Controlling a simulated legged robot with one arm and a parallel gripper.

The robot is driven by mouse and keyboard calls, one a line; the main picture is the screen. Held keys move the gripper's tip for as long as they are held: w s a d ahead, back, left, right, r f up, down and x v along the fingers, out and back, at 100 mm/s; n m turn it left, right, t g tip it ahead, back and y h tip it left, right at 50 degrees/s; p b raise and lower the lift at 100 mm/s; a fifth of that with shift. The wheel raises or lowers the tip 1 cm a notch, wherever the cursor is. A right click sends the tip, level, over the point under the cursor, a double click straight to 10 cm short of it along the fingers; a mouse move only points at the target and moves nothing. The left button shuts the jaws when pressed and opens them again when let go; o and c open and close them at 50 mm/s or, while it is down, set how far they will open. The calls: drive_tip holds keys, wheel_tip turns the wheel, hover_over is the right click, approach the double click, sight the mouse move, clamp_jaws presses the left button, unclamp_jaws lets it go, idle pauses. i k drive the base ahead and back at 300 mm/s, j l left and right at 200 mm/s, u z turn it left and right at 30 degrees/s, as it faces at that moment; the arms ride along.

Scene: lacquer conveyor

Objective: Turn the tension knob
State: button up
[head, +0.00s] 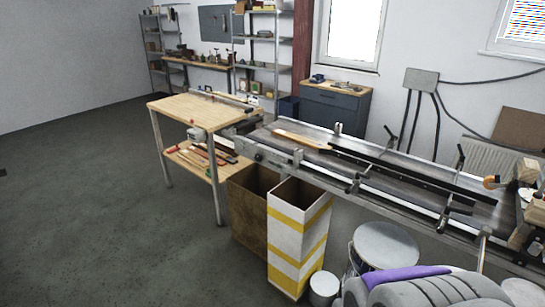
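The conveyor (420,183) runs from the middle of the head view to the right edge, with a dark belt and metal side rails. A small dark round part (258,157) sits on the end plate at its near left end; it may be the tension knob, but it is too small to tell. An orange round part (490,182) shows at the conveyor's right end, and its kind is unclear. A wooden paddle-shaped piece (300,140) lies on the belt's left part. My gripper is not in view.
A wooden workbench (185,104) adjoins the conveyor's left end. A brown open bin (246,215) and a yellow-striped bin (300,235) stand below that end. A lidded bucket (385,245) stands at the lower right. The floor at left is clear.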

sight(258, 158)
drive_tip(key=i+j+u, duration=0.35)
drive_tip(key=i, duration=0.8)
drive_tip(key=i+l+u, duration=0.2)
drive_tip(key=i+u, duration=0.2)
drive_tip(key=i, duration=0.75)
